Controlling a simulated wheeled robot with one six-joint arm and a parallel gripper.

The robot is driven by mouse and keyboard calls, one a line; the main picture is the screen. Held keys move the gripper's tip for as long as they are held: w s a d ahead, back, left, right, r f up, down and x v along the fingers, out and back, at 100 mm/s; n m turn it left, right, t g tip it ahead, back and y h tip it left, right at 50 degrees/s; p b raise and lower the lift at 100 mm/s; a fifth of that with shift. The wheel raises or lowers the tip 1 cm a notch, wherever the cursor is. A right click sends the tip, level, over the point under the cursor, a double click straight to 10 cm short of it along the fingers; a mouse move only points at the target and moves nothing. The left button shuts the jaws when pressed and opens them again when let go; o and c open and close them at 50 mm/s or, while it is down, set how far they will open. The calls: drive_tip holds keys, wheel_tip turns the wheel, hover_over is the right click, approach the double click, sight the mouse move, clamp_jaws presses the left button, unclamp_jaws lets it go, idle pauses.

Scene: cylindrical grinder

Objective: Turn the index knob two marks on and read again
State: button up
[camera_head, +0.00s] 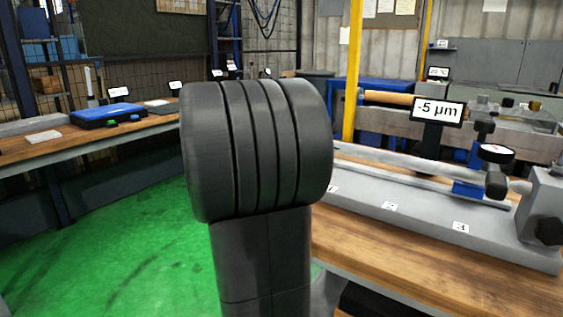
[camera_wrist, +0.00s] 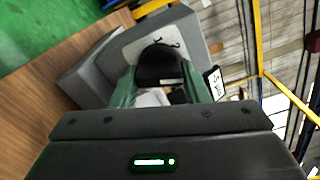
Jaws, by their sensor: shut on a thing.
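In the wrist view, the black knob (camera_wrist: 160,66) sits on a grey block (camera_wrist: 88,78) in front of a pale plate with small dark marks. My gripper (camera_wrist: 160,80) has its two green fingers on either side of the knob and is shut on it. Most of the knob's rim shows between the fingers. In the head view, a display (camera_head: 437,110) reads -5 µm. A round dial gauge (camera_head: 496,153) stands right of it, its reading too small to tell. My gripper and the held knob are hidden in the head view behind my dark arm.
A long grey bed (camera_head: 425,222) with small number labels lies on the wooden bench (camera_head: 385,255) at right. A grey end block (camera_head: 546,205) with a black knob stands at its right end. At left, a bench holds a blue case (camera_head: 107,115). The green floor between is clear.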

drive_tip(key=shift+m, duration=0.3)
drive_tip(key=o, duration=0.9)
drive_tip(key=shift+o, duration=0.2)
drive_tip(key=p+v, duration=0.2)
drive_tip(key=v, duration=1.1)
drive_tip(key=shift+s+a, duration=0.25)
drive_tip(key=shift+s, duration=0.1)
drive_tip(key=b+x, duration=0.2)
drive_tip(key=x, duration=1.2)
